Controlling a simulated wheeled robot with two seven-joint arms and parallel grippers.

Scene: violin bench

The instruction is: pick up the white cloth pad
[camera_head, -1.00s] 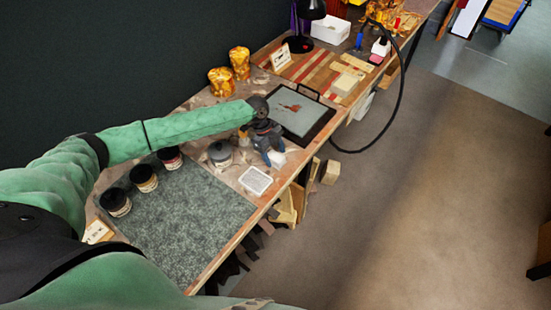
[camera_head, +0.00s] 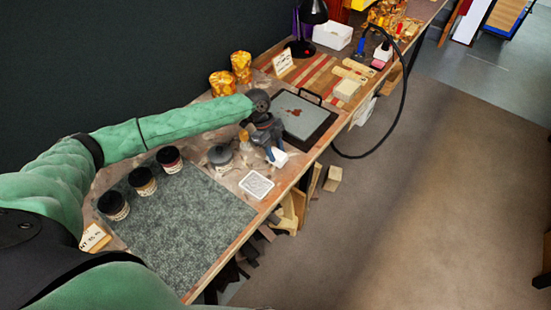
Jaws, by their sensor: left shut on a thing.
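The white cloth pad (camera_head: 279,157) is at the tip of my left gripper (camera_head: 274,153), close to the front edge of the bench. The gripper is shut on it, and the fingers hide part of the pad. The pad seems to be just above the bench top, but I cannot tell whether it still touches it. My right gripper is out of view.
A white square dish (camera_head: 256,184) lies just in front of the gripper. A grey lidded pot (camera_head: 220,157) and several dark-lidded jars (camera_head: 169,159) stand to the left. A dark-framed tray (camera_head: 303,117) lies behind. The grey-green mat (camera_head: 190,220) is mostly clear.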

